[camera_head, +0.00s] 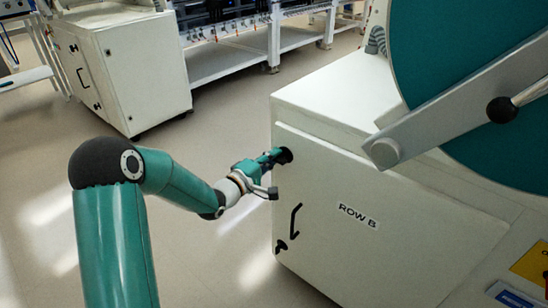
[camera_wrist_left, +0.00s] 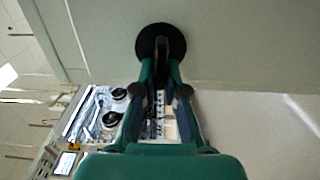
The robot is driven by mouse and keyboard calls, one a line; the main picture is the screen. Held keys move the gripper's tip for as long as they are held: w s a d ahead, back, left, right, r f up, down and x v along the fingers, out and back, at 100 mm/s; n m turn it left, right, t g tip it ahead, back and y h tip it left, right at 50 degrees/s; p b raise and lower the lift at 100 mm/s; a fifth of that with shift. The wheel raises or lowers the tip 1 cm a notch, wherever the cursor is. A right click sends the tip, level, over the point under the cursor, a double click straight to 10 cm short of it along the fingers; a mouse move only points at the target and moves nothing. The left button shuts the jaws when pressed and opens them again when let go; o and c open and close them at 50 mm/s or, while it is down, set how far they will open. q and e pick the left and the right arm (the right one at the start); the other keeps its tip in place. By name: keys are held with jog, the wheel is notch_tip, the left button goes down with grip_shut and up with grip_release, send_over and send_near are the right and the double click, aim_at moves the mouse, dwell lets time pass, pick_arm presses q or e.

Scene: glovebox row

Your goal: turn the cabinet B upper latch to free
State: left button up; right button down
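Cabinet B is the white box (camera_head: 345,215) marked ROW B, at the right in the head view. Its upper latch (camera_head: 285,155) is a black piece near the door's top left corner. In the left wrist view the latch (camera_wrist_left: 160,38) is a black disc with a narrow grip. My left gripper (camera_head: 274,159) is at this latch. Its fingers (camera_wrist_left: 160,72) lie on both sides of the latch grip and look closed on it. The fingers hide part of the grip, so I cannot tell its exact turn. My right gripper is not in view.
Below are a black door handle (camera_head: 295,220) and a lower latch (camera_head: 281,246). A large teal disc (camera_head: 460,80) with a grey bar (camera_head: 450,105) stands over the cabinet at right. Another white cabinet (camera_head: 125,65) stands back left. The floor (camera_head: 215,125) between is clear.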

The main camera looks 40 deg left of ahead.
pick_arm(q)
jog(key=shift+o, duration=1.4)
jog(key=shift+a+f, duration=0.15)
jog(key=shift+f, duration=0.05)
jog(key=shift+o, duration=0.7)
jog(key=shift+r, duration=0.1)
jog(key=s, duration=1.2)
jog(key=shift+a, duration=0.35)
